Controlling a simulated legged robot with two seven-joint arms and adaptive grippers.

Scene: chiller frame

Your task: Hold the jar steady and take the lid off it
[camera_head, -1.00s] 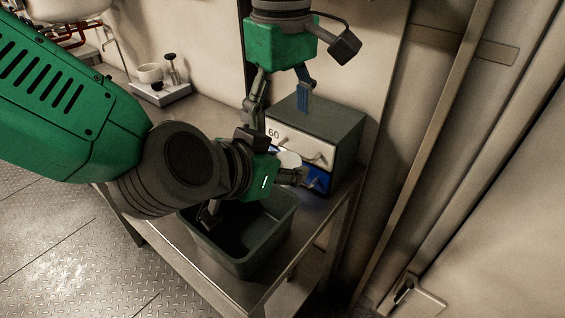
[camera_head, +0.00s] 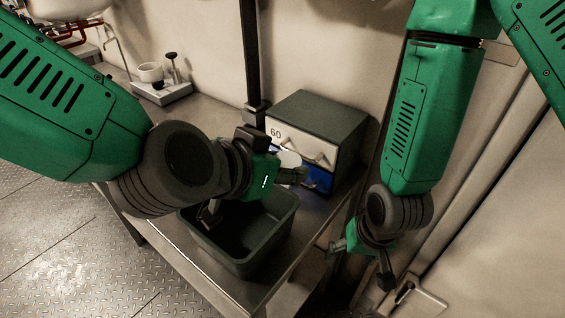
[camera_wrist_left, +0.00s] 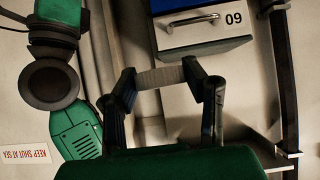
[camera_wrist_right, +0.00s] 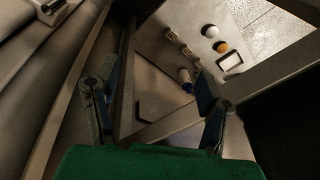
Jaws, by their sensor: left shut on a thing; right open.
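My left gripper (camera_head: 293,172) is shut on a pale round thing (camera_head: 289,160), which looks like the jar or its lid, above the back of the bin. In the left wrist view its two fingers (camera_wrist_left: 162,82) clamp a ribbed grey-tan piece (camera_wrist_left: 158,77). The arm hides most of it in the head view, so I cannot tell whether the lid is on. My right gripper (camera_head: 360,258) is low, right of the table edge. In the right wrist view its fingers (camera_wrist_right: 155,95) are wide apart with nothing between them.
A dark open bin (camera_head: 240,262) stands on the metal table under my left gripper. A drawer cabinet (camera_head: 325,120) with white and blue fronts stands behind. The wall is close on the right.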

